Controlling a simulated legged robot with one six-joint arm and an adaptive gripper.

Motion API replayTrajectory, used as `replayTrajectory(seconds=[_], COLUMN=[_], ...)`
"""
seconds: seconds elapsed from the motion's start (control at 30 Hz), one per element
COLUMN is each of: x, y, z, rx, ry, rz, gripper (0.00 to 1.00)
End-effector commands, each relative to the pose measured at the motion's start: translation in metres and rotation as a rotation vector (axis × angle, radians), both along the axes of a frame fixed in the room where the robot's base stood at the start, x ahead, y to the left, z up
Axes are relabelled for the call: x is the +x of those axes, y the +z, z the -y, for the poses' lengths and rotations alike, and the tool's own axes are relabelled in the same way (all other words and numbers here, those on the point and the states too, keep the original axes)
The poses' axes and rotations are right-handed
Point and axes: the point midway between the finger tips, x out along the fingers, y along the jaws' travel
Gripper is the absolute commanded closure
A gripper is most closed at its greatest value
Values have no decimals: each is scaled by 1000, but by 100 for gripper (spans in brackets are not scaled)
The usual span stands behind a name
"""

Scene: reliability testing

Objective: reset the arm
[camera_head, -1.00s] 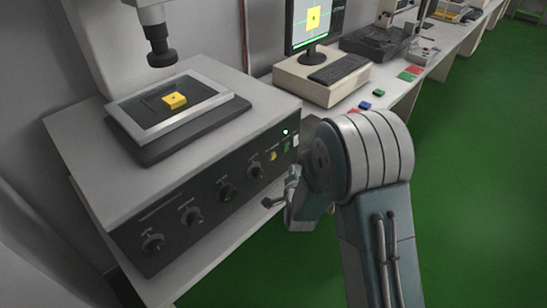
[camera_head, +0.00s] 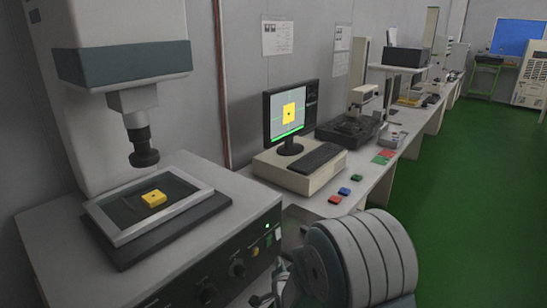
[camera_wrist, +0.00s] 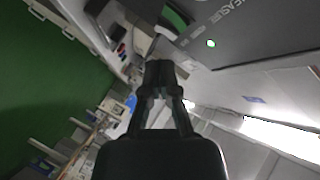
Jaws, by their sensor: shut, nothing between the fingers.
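My gripper (camera_wrist: 159,75) shows in the wrist view with its fingers drawn together at the tips and nothing between them. In the head view, my arm's large grey and teal joint fills the bottom right of centre. Part of my gripper shows at the bottom edge, left of that joint, in front of the inspection machine's (camera_head: 215,270) dark control panel; its fingertips are hard to make out there. The wrist view shows a dark panel with a lit green lamp (camera_wrist: 211,43) beyond the fingers, at the upper right.
A yellow block (camera_head: 153,198) lies on the machine's framed stage (camera_head: 120,237) under a lens. A monitor (camera_head: 290,112) and keyboard (camera_head: 318,158) stand on the bench behind. Small red, blue and green pieces lie near the bench edge. The green floor (camera_head: 470,190) to the right is clear.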

Motion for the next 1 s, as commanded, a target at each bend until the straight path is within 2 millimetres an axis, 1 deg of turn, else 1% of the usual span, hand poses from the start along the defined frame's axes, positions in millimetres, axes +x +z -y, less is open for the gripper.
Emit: replayTrajectory(seconds=[0.03,0.1,0.27,0.4,0.47,0.6,0.67,0.77,0.97,1.0], x=[-1,-6,-26,-51,-64,-99,-115,-145,-212,-226], y=[17,36,72,101,112,136,145,158,177,179], z=[7,14,33,50,57,75,83,95,119,124], rx=[-24,-68,-176,-273,-314,-411,-453,-520,-650,-675], ry=[5,22,70,119,141,197,221,264,352,370], rz=[-14,-51,-136,-208,-240,-311,-341,-393,-499,-521], gripper=[100,100,100,100,100,100,100,100,100,100])
